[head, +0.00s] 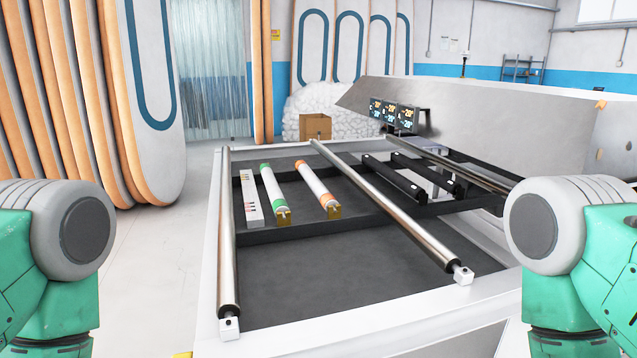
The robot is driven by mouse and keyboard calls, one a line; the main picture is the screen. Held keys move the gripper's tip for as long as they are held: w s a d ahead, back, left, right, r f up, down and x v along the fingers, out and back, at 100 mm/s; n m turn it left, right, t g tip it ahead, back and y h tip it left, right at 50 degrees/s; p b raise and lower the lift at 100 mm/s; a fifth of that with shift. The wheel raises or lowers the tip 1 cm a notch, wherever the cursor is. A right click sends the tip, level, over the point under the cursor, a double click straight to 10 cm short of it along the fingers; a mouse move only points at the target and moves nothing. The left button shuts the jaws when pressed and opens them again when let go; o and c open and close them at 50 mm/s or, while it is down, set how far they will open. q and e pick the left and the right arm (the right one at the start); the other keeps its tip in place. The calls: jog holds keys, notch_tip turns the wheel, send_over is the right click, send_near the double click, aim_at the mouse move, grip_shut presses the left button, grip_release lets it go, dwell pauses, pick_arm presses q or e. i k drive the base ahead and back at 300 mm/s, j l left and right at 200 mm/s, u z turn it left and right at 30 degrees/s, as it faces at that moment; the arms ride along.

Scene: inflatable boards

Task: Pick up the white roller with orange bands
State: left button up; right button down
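The white roller with orange bands (314,185) lies on the dark bed of the machine table, near the middle of the head view. It has an orange band at each end and a brass-coloured bracket at its near end. A similar white roller with green bands (272,190) lies to its left, roughly parallel and apart from it. Parts of my two arms show at the left and right edges of the picture, well away from the rollers. Neither of my grippers is in view.
A white slotted bar (251,198) lies left of the green-banded roller. Long metal rollers (227,230) and (395,212) flank the bed, and black rollers (394,178) lie further right. The table's white front frame (380,325) stands before me. Tall boards (150,90) lean at left.

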aim_at(325, 198)
jog(key=i+j+z, duration=0.1)
jog(key=j+z, duration=0.2)
jog(key=j, duration=0.55)
jog(key=j+z, duration=0.35)
jog(key=j, duration=0.45)
jog(key=i+j+z, duration=0.1)
jog(key=j+z, duration=0.15)
jog(key=j, duration=0.4)
jog(key=i+j+z, duration=0.1)
jog(key=j+z, duration=0.2)
jog(key=j, duration=0.4)
jog(key=j+z, duration=0.25)
jog(key=j, duration=0.4)
jog(key=k+j+z, duration=0.1)
jog(key=j+z, duration=0.2)
jog(key=j, duration=0.4)
jog(key=k+j+z, duration=0.1)
jog(key=j+z, duration=0.15)
jog(key=j, duration=0.4)
